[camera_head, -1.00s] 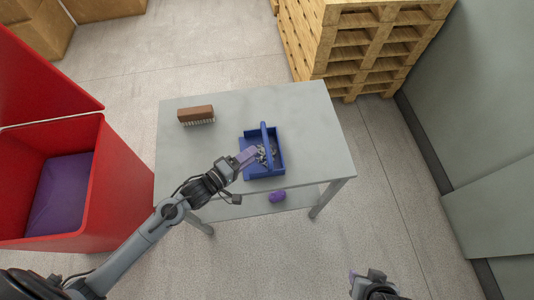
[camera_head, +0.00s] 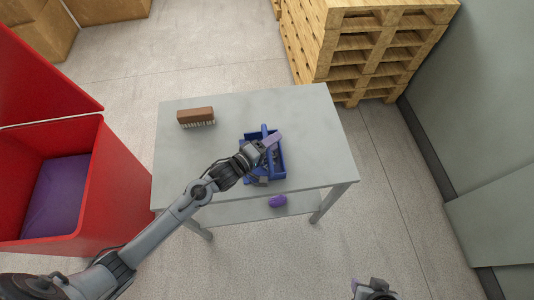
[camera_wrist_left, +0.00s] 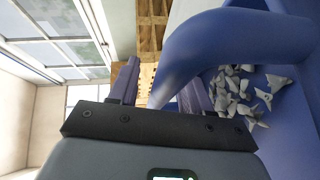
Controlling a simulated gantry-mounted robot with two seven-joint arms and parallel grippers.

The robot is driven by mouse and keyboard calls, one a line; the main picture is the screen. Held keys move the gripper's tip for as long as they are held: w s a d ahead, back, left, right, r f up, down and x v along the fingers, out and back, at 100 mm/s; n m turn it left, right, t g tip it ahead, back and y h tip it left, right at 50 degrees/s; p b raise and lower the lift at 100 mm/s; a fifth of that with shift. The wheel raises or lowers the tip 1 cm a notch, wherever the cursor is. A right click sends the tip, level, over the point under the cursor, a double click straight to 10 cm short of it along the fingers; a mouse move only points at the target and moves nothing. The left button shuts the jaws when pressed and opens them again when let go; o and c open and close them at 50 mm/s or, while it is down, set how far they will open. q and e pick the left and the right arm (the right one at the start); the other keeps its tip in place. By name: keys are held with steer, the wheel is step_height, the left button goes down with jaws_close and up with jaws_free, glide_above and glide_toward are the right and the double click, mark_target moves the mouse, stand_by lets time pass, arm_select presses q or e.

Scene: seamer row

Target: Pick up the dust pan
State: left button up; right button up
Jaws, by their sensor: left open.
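The blue dust pan (camera_head: 281,172) stands on the grey table near its front edge, with its handle raised above it. In the left wrist view the thick blue handle (camera_wrist_left: 235,42) is very close. Grey-white scraps (camera_wrist_left: 238,95) lie inside the pan. My left gripper (camera_head: 275,140) is over the pan at the handle and hides part of both. In the left wrist view its purple fingers (camera_wrist_left: 160,92) are open, with the lower end of the handle showing between them. I cannot tell if they touch it. My right gripper (camera_head: 370,287) shows only partly at the bottom edge, away from the table.
A brown brush (camera_head: 196,115) lies at the table's back left. The table (camera_head: 315,130) is clear on the right. A purple object (camera_head: 278,201) is on the lower shelf. An open red bin (camera_head: 125,185) stands left, and stacked wooden pallets (camera_head: 360,50) stand behind.

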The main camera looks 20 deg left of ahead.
arm_select(q)
jaws_close()
stand_by(0.6)
